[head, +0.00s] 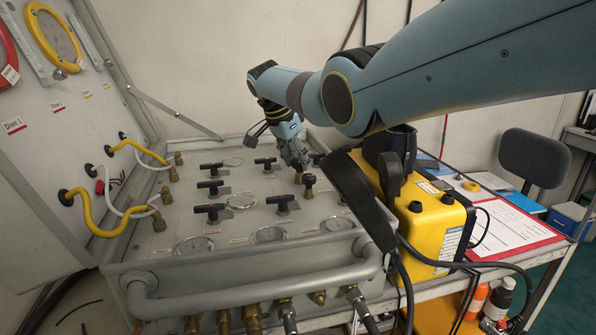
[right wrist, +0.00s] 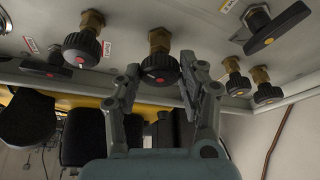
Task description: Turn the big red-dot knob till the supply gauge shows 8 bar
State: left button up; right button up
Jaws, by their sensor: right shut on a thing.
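My right gripper (head: 296,160) reaches down onto the valve panel (head: 150,262). In the right wrist view, my right gripper (right wrist: 166,80) has its fingers on either side of a round black ribbed knob (right wrist: 159,67) with a red dot and a brass stem. It is shut on that knob. In the head view the fingers mostly hide it. A similar red-dot knob (right wrist: 82,48) stands beside it, free. Several round gauges sit in the panel, among them a front one (head: 270,235); their readings are too small to tell. My left gripper is not in view.
Black T-handles (head: 212,186) stand on the panel around the gripper. Smaller knobs (right wrist: 237,84) stand to the right in the wrist view. A yellow unit (head: 432,225) with a black handset (head: 358,198) stands close right of the panel.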

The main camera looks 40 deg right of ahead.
jog(key=shift+w+m+b, duration=0.1)
jog(key=shift+m+b, duration=0.5)
jog(key=shift+b, duration=0.2)
jog(key=shift+r, duration=0.1)
jog(key=o, duration=1.2)
jog(key=v, duration=1.1)
jog(key=shift+w+r, duration=0.25)
jog(key=shift+r, duration=0.15)
